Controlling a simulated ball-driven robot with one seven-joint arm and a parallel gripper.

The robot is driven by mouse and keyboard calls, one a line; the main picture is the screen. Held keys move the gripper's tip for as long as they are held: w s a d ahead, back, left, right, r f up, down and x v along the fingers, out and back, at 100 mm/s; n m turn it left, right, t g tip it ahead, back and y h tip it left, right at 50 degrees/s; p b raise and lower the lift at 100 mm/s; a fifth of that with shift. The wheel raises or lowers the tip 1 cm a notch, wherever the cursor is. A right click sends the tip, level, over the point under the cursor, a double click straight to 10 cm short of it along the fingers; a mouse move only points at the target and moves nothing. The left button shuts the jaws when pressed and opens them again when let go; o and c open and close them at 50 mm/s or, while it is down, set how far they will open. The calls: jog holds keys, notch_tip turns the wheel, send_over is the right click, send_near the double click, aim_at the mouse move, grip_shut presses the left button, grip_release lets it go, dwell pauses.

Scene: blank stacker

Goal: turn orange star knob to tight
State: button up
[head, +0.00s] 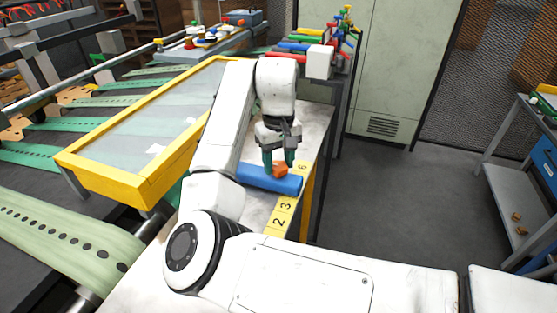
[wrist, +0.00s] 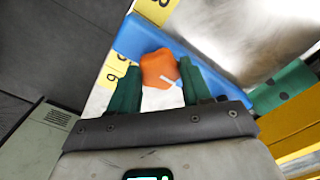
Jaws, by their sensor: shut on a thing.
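The orange star knob (head: 281,170) sits on a blue bar (head: 258,180) near the right edge of the light worktop. My gripper (head: 279,162) reaches down to it from above, with its dark green fingers on either side of the knob. In the wrist view the knob (wrist: 159,69) lies between the two green fingertips (wrist: 158,80), over the blue bar (wrist: 133,37). My gripper is shut on the knob. A small white mark shows on the knob's lower right side in the wrist view. The fingers partly hide the knob in the head view.
Yellow number labels (head: 284,205) run along the worktop's right edge. A yellow-framed clear panel (head: 150,125) stands to the left, over green perforated belts (head: 70,235). Coloured bars and a white block (head: 319,62) are behind my gripper. Open floor (head: 390,200) lies to the right.

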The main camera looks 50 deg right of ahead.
jog(key=shift+r+m, duration=0.1)
jog(key=shift+m, duration=0.3)
jog(key=shift+c, duration=0.2)
jog(key=m+p, duration=0.1)
jog(key=m, duration=0.7)
jog(key=shift+p, duration=0.4)
jog(key=m, duration=0.4)
jog(key=shift+m, duration=0.4)
jog(key=m, duration=0.4)
jog(key=shift+m, duration=0.3)
jog(key=o, duration=1.1)
jog(key=shift+c, duration=0.2)
